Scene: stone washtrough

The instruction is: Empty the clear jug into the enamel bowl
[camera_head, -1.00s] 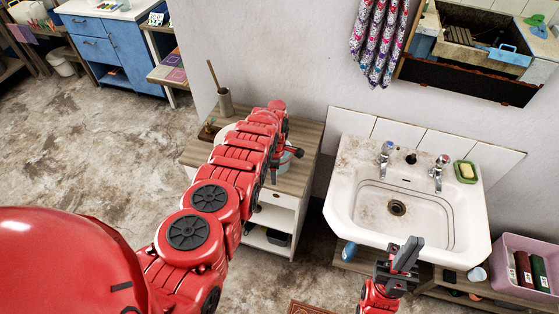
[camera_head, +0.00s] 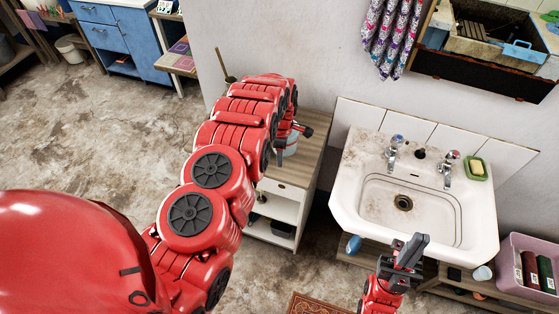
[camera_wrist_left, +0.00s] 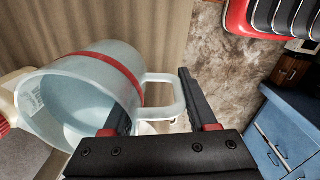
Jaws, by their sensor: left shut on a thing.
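The clear jug (camera_wrist_left: 85,95), pale with a red band, is tilted in the left wrist view, its open mouth facing the camera. My left gripper (camera_wrist_left: 155,115) is shut on its handle. In the head view a small pale part of the jug (camera_head: 290,148) shows beside my left gripper (camera_head: 302,130), over the wooden-topped cabinet. Whether liquid is in the jug is unclear. The enamel bowl cannot be made out; my left arm covers much of the cabinet top. My right gripper (camera_head: 408,252) is in front of the sink, with nothing visible in it; its finger gap is unclear.
The wooden-topped cabinet (camera_head: 305,145) stands left of the white sink (camera_head: 350,180). A green soap dish (camera_head: 476,175) sits on the sink's right corner. A lilac crate (camera_head: 515,285) with bottles stands at right. The floor at left is open.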

